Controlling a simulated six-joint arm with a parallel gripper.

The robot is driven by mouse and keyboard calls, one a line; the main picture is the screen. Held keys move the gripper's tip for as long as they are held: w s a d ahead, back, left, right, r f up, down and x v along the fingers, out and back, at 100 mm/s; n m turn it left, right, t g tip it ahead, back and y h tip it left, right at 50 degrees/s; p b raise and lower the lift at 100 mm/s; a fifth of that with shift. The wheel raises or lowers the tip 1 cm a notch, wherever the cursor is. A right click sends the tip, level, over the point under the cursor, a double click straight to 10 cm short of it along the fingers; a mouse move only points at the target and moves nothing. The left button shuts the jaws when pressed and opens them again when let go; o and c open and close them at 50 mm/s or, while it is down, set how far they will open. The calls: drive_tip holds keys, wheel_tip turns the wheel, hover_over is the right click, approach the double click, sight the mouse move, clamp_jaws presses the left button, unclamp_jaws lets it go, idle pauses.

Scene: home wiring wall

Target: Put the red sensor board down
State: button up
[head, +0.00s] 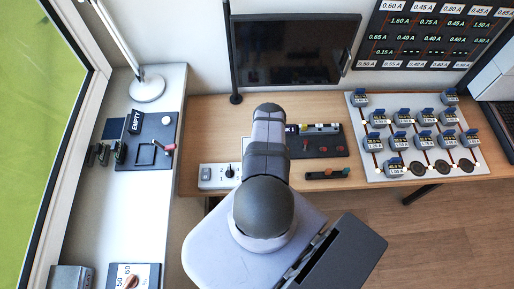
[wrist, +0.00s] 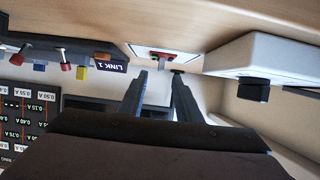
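My gripper (wrist: 160,74) shows in the wrist view with its two dark fingers apart and a clear gap between them. A small red piece with grey parts (wrist: 176,57), perhaps the red sensor board, shows just beyond the fingertips, by a white-edged patch (wrist: 142,49) on the wooden surface. I cannot tell whether the fingers touch it. In the head view my arm hides the gripper and whatever is below it.
In the head view, a dark LINK 1 panel (head: 333,149) and a small dark strip with coloured ends (head: 327,174) lie right of my arm. A white switch box (head: 207,177) stands left. A pale board of meters (head: 360,121) is at right, a monitor (head: 292,52) behind.

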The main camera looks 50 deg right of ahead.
drive_tip(key=shift+w+d+f+b, duration=0.55)
drive_tip(key=shift+f+b, duration=0.05)
drive_tip(key=shift+b, duration=2.35)
drive_tip(key=shift+w+d+b, duration=0.1)
drive_tip(key=shift+b, duration=1.1)
drive_tip(key=shift+r+b, duration=0.2)
drive_tip(key=shift+b, duration=0.2)
drive_tip(key=shift+b+x, duration=1.05)
drive_tip(key=shift+x, duration=1.6)
drive_tip(key=shift+c, duration=0.7)
clamp_jaws()
